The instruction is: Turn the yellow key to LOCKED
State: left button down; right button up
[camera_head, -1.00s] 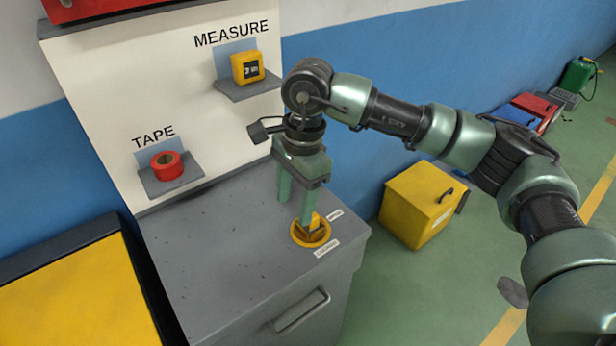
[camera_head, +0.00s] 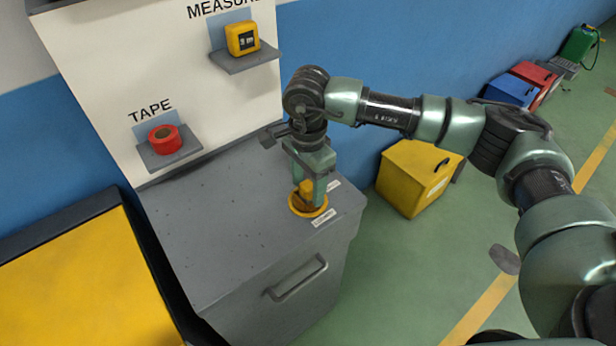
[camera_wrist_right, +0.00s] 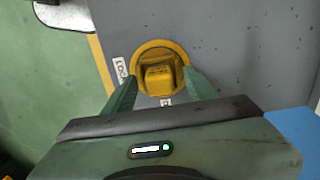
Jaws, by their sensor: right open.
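The yellow key (camera_head: 306,187) stands in a round yellow ring (camera_head: 296,209) on the grey cabinet top, near its right front edge. My right gripper (camera_head: 309,190) points down over it, open, with one finger on either side of the key. In the right wrist view the key (camera_wrist_right: 159,76) sits between the two fingertips of the gripper (camera_wrist_right: 158,85), and I cannot tell if they touch it. Small white labels (camera_head: 324,217) lie beside the ring; their text is too small to read surely. My left gripper is out of view.
The grey cabinet (camera_head: 215,240) has a drawer handle in front. Red tape (camera_head: 165,140) and a yellow measure (camera_head: 242,39) sit on small wall shelves behind. A yellow box (camera_head: 412,180) stands on the floor to the right. The cabinet top left of the key is clear.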

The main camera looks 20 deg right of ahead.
grip_shut()
jog(key=shift+f+m+b, duration=0.1)
jog(key=shift+m+b, duration=0.25)
jog(key=shift+m, duration=1.45)
jog(key=shift+m+b, duration=0.55)
jog(key=shift+m, duration=1.25)
